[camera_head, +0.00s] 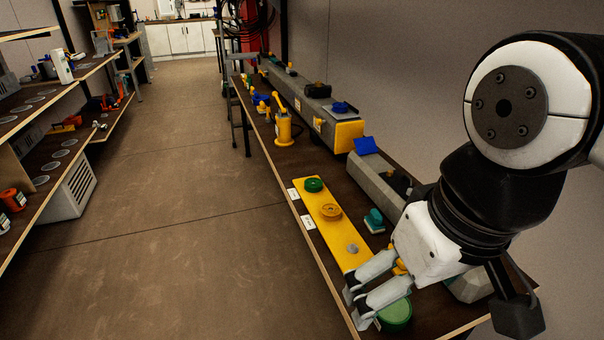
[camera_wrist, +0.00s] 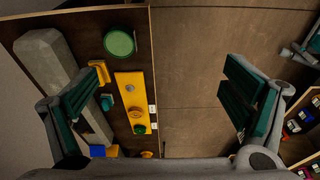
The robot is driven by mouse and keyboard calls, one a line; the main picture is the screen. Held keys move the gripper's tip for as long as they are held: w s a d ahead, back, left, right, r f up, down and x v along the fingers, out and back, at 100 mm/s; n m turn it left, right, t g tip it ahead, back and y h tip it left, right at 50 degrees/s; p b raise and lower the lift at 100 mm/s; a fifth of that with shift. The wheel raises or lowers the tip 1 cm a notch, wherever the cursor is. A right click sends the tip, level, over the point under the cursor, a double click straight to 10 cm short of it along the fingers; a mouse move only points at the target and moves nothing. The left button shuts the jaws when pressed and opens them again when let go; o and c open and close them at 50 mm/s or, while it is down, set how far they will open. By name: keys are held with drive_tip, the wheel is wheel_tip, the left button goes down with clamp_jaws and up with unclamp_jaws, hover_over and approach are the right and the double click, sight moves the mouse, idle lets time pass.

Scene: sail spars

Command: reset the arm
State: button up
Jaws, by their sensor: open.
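My gripper (camera_head: 355,306) hangs over the near end of the long workbench (camera_head: 318,262) in the head view, close to a yellow board. Its two fingers are spread apart with nothing between them. In the wrist view my gripper (camera_wrist: 160,105) shows one finger at the left and one at the right, wide open. The yellow board (camera_head: 323,215) carries a green round piece (camera_head: 313,185), an orange round piece (camera_head: 330,211) and a grey knob (camera_head: 352,249). A green disc (camera_head: 396,317) lies near the fingers, partly hidden by them in the head view; it also shows whole in the wrist view (camera_wrist: 119,42).
A teal block (camera_head: 374,220), a yellow bottle-like tool (camera_head: 283,128) and a long grey beam (camera_head: 300,104) lie on the bench. Shelves (camera_head: 50,171) with parts stand at the left. The floor (camera_head: 180,200) between is clear. A wall rises behind the bench.

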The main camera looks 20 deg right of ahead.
wheel_tip(320, 180, up, 9)
drive_tip(key=t+p, duration=0.1)
drive_tip(key=p, duration=0.6)
drive_tip(key=shift+t, duration=0.4)
drive_tip(key=shift+o, duration=0.5)
drive_tip(key=shift+w+d, duration=0.1)
